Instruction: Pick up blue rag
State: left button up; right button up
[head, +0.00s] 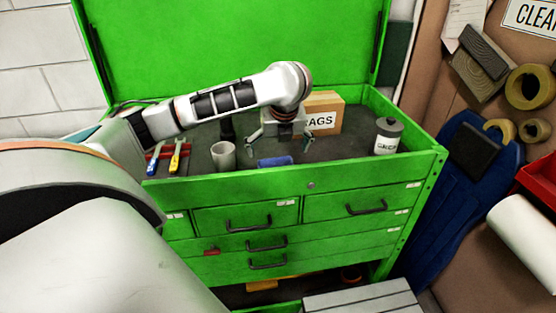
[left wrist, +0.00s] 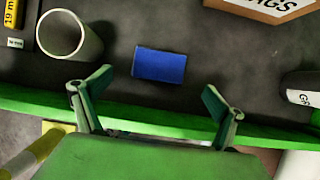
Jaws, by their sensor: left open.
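The blue rag (head: 275,162) is a small folded rectangle. It lies flat on the dark floor of the green chest's open top, close to the front wall. It also shows in the left wrist view (left wrist: 160,66), near the picture's middle. My left gripper (head: 280,142) is open and empty above the tray, with its fingers spread wide. In the left wrist view, the gripper (left wrist: 156,90) has a finger on either side, and the rag lies between and beyond the tips, apart from them. My right gripper is not in view.
A grey cup (head: 223,156) stands left of the rag, beside red-racked tools (head: 165,160). A cardboard box of rags (head: 325,116) is behind my gripper. A labelled canister (head: 387,136) stands right. The green front wall (head: 330,180) edges the tray; the raised lid (head: 230,50) is behind.

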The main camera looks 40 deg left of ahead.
aim_at(275, 163)
pick_arm(q)
jog(key=shift+x, duration=3.5)
jog(key=shift+a, duration=0.1)
jog(key=c, duration=1.1)
